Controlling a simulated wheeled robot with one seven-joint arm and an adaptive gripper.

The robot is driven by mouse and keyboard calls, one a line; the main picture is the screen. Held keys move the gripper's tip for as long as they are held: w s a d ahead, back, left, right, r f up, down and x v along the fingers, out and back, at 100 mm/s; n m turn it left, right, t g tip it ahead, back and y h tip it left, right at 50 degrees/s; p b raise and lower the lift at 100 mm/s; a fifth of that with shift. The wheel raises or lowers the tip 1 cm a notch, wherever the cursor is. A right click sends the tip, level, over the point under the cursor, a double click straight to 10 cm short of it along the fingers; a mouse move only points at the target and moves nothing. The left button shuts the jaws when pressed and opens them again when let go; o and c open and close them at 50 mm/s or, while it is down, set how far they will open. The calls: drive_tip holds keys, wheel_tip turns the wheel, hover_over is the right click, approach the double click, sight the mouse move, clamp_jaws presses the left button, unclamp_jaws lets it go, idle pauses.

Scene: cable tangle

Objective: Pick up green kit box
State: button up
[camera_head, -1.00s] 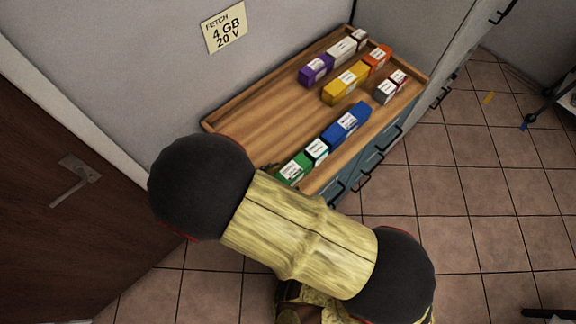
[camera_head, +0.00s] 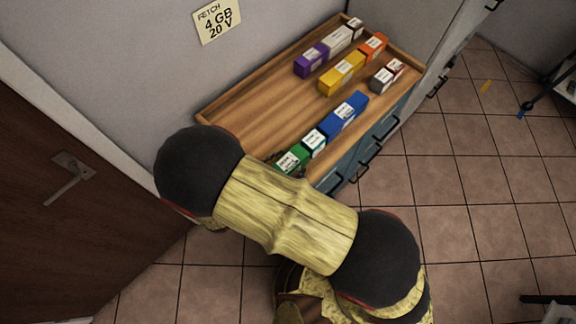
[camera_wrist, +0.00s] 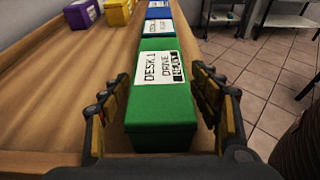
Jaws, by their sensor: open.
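The green kit box (camera_wrist: 160,105) lies on the wooden tray top, near its front edge, with a white label reading "DESK 1 DRIVE HEAVY". In the head view the green box (camera_head: 289,160) is at the near end of a row of boxes, partly hidden by my arm. My gripper (camera_wrist: 165,110) is open in the wrist view, with one finger on each side of the green box's near part. I cannot tell whether the fingers touch it. In the head view the gripper is mostly hidden behind my arm.
A white-labelled teal box (camera_head: 314,141) and a blue box (camera_head: 343,114) stand in line behind the green one. Purple (camera_head: 310,62), yellow (camera_head: 342,74), orange (camera_head: 373,47) and grey (camera_head: 382,79) boxes lie farther back. The tray (camera_head: 240,105) has a raised rim and bare wood at left.

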drive_tip(key=shift+w+d, duration=0.1)
drive_tip(key=shift+c, duration=1)
clamp_jaws()
